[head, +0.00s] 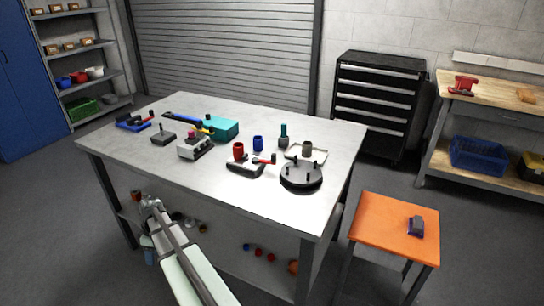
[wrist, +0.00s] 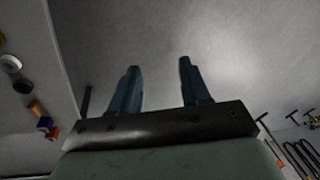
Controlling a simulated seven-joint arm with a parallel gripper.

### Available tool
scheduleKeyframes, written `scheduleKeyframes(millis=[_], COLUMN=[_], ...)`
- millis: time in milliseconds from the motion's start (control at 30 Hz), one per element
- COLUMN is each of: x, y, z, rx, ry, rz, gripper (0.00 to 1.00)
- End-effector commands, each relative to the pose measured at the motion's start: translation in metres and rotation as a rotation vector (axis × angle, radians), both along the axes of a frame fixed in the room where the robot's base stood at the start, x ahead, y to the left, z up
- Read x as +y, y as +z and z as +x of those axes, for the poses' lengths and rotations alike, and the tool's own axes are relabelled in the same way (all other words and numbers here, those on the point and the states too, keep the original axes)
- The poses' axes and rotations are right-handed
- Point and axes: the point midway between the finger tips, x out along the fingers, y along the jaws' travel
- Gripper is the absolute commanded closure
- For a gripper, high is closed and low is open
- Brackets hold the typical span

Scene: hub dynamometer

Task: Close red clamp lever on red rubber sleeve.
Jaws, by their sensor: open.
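A red rubber sleeve (head: 239,150) stands upright on the grey table, right of the middle, in the head view. Just in front of it is a dark clamp base (head: 243,169). A red-tipped clamp lever (head: 265,160) reaches from the base to the right. Whether the sleeve sits in the clamp or behind it is too small to tell. My gripper (head: 150,203) is at the table's front left side, well away from the clamp. In the wrist view my gripper (wrist: 158,64) has two bluish fingers spread apart with nothing between them. The sleeve and clamp are not recognisable there.
A blue sleeve (head: 258,143) stands right of the red one. A round dark hub with studs (head: 301,175) lies to the right. A grey device (head: 194,147) and a teal box (head: 220,128) stand to the left. The table's front left top (head: 130,153) is bare.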

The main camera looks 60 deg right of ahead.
Motion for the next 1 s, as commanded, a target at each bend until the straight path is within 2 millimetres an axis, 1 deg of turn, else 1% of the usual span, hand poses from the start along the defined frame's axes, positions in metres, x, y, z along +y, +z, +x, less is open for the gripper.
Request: scheduleKeyframes(millis=[33,167,200,267,300,467,500,567,600,633,767,800,867,1000], x=[-0.018,-0.054,-0.065,-0.082,-0.094,-0.136,-0.146,-0.164,-0.180,-0.191,-0.236,-0.250,-0.271,-0.316], y=[0.019,0.063,0.077,0.099,0.115,0.174,0.189,0.211,0.223,0.229,0.246,0.252,0.261,0.283], z=[0.011,0.026,0.030,0.035,0.038,0.045,0.045,0.043,0.036,0.029,-0.006,-0.017,-0.036,-0.081], rx=[-0.032,-0.105,-0.128,-0.160,-0.183,-0.265,-0.284,-0.308,-0.318,-0.319,-0.312,-0.309,-0.307,-0.300], ry=[0.011,0.052,0.066,0.085,0.099,0.152,0.165,0.178,0.177,0.170,0.118,0.104,0.079,0.022], rz=[-0.006,-0.021,-0.027,-0.039,-0.047,-0.085,-0.094,-0.109,-0.117,-0.119,-0.115,-0.114,-0.112,-0.108], gripper=[0.53,0.53,0.53,0.53,0.53,0.53,0.53,0.53,0.53,0.53,0.53,0.53,0.53,0.53])
